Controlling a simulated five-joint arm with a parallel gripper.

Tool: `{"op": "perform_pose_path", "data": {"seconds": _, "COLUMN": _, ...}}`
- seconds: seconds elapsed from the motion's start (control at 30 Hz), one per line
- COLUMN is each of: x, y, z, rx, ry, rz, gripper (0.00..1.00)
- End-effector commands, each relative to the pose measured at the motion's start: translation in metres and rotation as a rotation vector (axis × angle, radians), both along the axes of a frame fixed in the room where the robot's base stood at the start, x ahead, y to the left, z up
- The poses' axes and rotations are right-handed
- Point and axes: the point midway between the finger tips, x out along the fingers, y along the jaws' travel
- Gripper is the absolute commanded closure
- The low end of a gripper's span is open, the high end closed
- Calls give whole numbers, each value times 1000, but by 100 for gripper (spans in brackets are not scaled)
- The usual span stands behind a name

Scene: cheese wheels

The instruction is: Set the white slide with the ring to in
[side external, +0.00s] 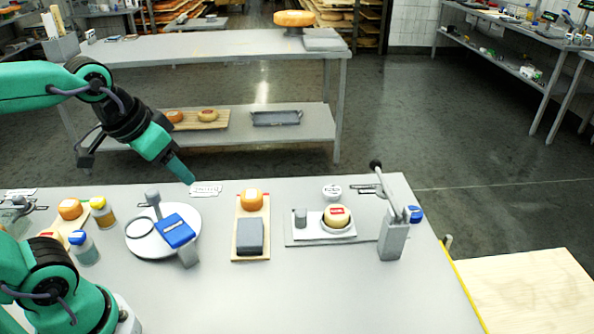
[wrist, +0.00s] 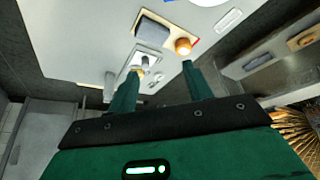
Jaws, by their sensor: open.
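The white slide (side external: 313,233) lies on a grey base plate (side external: 365,235) at the right of the bench in the side view. It carries a short grey knob (side external: 300,217) at its left end and a ring (side external: 336,231) at its right. A pale cheese with a red label (side external: 337,213) sits in the ring. My gripper (side external: 186,176) is open and empty, above the bench's back edge, well left of the slide. In the wrist view, my gripper's (wrist: 160,80) fingers are apart, with the slide (wrist: 152,60) small beyond them; one finger covers part of that area.
A grey post (side external: 393,240) with a black-knobbed lever (side external: 375,165) stands right of the slide. A wooden board (side external: 239,210) with an orange cheese (side external: 251,199) and grey block (side external: 249,236) lies left. A white round plate (side external: 150,247) and several jars stand further left.

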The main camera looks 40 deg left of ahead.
Motion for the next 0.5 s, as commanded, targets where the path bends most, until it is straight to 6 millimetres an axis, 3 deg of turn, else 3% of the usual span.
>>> {"op": "perform_pose_path", "data": {"seconds": 0.5, "x": 86, "y": -21, "z": -8, "rx": 8, "ry": 150, "rz": -60, "gripper": 50}}
